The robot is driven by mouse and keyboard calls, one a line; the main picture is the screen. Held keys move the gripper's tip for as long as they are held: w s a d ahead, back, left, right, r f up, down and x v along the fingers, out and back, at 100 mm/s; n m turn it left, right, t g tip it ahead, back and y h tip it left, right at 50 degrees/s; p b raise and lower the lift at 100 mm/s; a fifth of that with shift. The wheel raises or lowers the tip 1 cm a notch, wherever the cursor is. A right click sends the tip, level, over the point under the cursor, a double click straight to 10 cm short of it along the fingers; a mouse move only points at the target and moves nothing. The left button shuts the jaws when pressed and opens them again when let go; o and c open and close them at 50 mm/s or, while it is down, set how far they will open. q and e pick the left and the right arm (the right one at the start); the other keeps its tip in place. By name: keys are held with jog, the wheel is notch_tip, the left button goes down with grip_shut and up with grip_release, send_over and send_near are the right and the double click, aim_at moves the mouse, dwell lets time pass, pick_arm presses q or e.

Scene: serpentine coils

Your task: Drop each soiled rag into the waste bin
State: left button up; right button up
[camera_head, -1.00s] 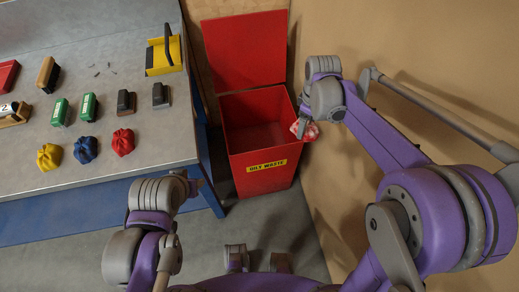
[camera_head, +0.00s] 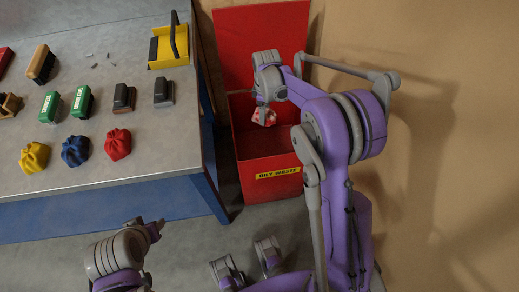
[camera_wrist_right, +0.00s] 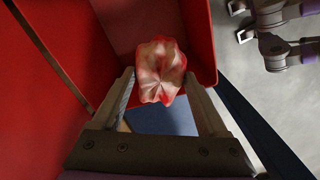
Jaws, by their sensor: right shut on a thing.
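The red waste bin (camera_head: 266,184) stands on the floor right of the bench, its lid (camera_head: 262,45) raised and a yellow "OILY WASTE" label on its front. A crumpled red-and-white rag (camera_head: 264,116) is held by my right gripper (camera_head: 266,103) over the bin's opening. In the right wrist view the rag (camera_wrist_right: 160,70) sits between the fingertips, with the bin's red walls (camera_wrist_right: 200,40) around and below it. My left gripper (camera_head: 156,229) is low in front of the bench, apart from everything; its jaws are too unclear to read.
A tan wall (camera_head: 440,130) bounds the right side.

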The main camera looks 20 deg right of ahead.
jog(key=w+d+f+n+b, duration=0.3)
jog(key=d+f+n+b, duration=0.4)
jog(key=f+n+b, duration=0.2)
jog(key=shift+w+f+n+b, duration=0.3)
jog(key=shift+w+f, duration=0.1)
jog(key=shift+f, duration=0.45)
jog(key=shift+d, duration=0.1)
jog(key=o, duration=1.1)
notch_tip(320, 180, up, 11)
jog(key=shift+f+p, duration=0.1)
jog(key=shift+p, duration=1.05)
